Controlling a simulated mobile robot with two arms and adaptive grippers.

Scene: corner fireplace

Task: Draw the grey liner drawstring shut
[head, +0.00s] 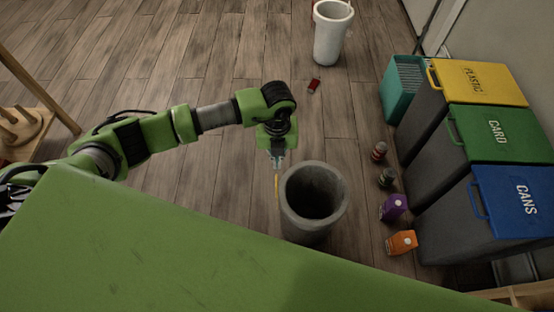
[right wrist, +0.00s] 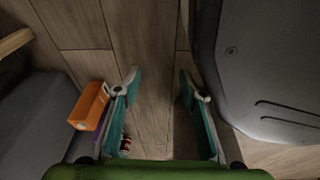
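A round grey bin (head: 289,222) stands on the floor right of centre in the head view, its dark mouth open upward. The grey liner cannot be told apart from the bin wall. A thin yellow strip (head: 277,188), perhaps the drawstring, stands upright at the bin's left rim. My left gripper (head: 277,161) points down just above this strip, left of the rim; its fingers look close together, but whether they grip the strip is unclear. My right gripper (right wrist: 158,78) is open and empty above the floor in the right wrist view; the head view does not show it.
Yellow (head: 482,82), green (head: 502,131) and blue (head: 516,197) lidded bins line the right side. A purple carton (head: 393,207), an orange carton (head: 402,242) and cans (head: 379,151) lie before them.

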